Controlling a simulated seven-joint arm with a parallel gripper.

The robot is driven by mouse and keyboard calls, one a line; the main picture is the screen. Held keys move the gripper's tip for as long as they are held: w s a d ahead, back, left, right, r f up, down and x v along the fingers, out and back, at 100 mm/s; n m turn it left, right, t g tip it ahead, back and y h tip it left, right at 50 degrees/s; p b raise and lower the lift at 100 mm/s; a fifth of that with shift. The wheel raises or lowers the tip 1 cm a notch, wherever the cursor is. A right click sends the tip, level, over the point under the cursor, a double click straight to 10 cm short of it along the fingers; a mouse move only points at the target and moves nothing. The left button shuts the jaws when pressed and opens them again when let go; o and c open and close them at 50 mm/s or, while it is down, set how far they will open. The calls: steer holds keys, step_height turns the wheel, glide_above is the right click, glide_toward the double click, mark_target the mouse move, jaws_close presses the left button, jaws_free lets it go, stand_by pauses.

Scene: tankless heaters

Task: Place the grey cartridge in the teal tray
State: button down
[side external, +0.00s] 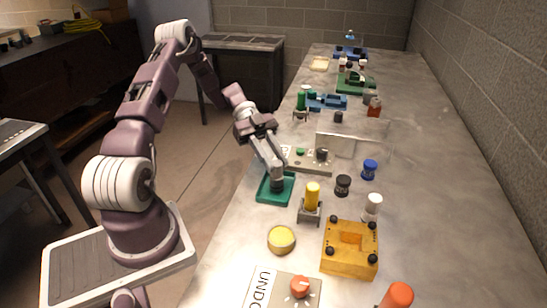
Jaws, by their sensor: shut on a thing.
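The teal tray (264,198) lies on the near left part of the bench, close to its left edge. My gripper (276,175) points down over the tray and is shut on the dark grey cartridge (277,184). The cartridge is upright, low inside the tray's outline. I cannot tell whether its bottom touches the tray floor. My fingers hide its upper part.
A yellow cylinder in a grey holder (311,204) stands just right of the tray. A panel with a green button (302,158) is behind it. A yellow tin (281,239), an orange-yellow block (349,250) and small jars stand nearby. A clear upright panel (345,147) is farther back.

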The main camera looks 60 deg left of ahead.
steer(key=shift+f, duration=0.25)
steer(key=c, duration=1)
jaws_free()
steer(key=shift+c, duration=0.2)
steer(key=shift+a, duration=0.1)
